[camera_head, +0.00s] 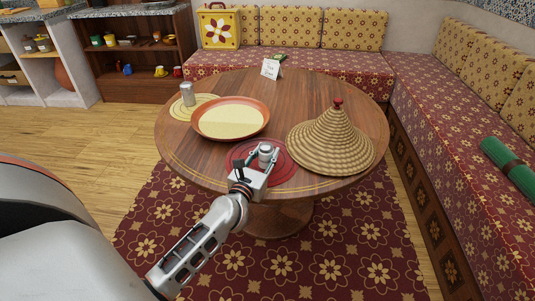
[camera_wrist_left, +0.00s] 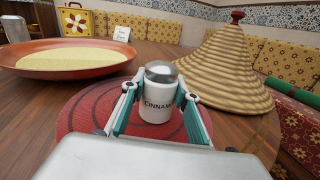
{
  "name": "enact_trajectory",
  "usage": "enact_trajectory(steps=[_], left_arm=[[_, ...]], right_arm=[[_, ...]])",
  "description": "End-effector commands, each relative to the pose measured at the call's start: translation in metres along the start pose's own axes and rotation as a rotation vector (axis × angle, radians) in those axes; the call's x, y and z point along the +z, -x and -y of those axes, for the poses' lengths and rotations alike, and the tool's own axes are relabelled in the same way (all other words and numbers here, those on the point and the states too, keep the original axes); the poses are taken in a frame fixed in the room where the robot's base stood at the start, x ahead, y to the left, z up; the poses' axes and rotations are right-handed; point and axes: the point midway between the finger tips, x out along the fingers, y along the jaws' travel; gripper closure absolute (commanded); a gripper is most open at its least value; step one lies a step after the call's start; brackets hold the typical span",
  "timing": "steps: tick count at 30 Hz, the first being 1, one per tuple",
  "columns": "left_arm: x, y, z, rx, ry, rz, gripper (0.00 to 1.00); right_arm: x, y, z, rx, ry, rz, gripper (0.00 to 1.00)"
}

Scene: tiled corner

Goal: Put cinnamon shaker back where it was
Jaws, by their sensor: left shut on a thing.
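The cinnamon shaker (camera_wrist_left: 158,101) is a small white cylinder with dark lettering and a metal top. It is upright over the dark red round mat (camera_head: 285,168); I cannot tell whether its base touches the mat. In the head view the shaker (camera_head: 265,152) is partly hidden by my gripper. My left gripper (camera_head: 263,158) is shut on it, with a finger on each side in the left wrist view (camera_wrist_left: 158,108). Another shaker, metallic (camera_head: 187,94), stands on a yellow round mat (camera_head: 205,104) at the table's left. My right gripper is not in view.
A wide terracotta dish (camera_head: 232,119) with a yellow filling lies left of my gripper. A woven cone lid (camera_head: 332,140) stands close on the right. A small card (camera_head: 271,69) stands at the back. The wooden table (camera_head: 310,92) is bare toward the back right.

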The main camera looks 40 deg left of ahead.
Motion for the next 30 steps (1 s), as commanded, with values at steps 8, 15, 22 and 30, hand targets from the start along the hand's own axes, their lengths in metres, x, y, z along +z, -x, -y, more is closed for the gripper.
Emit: enact_trajectory(steps=[8, 15, 22, 30], left_arm=[[-0.004, 0.000, 0.000, 0.000, 0.000, -0.001, 0.60], [-0.003, 0.000, 0.000, 0.000, 0.000, 0.001, 0.53], [0.005, -0.001, 0.000, 0.000, 0.001, 0.005, 0.53], [-0.001, 0.047, 0.000, -0.001, 0.001, -0.002, 0.53]], right_arm=[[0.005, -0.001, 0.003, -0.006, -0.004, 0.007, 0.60], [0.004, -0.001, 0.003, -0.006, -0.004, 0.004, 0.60], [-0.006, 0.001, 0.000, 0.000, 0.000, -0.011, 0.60], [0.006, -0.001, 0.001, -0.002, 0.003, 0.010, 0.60]])
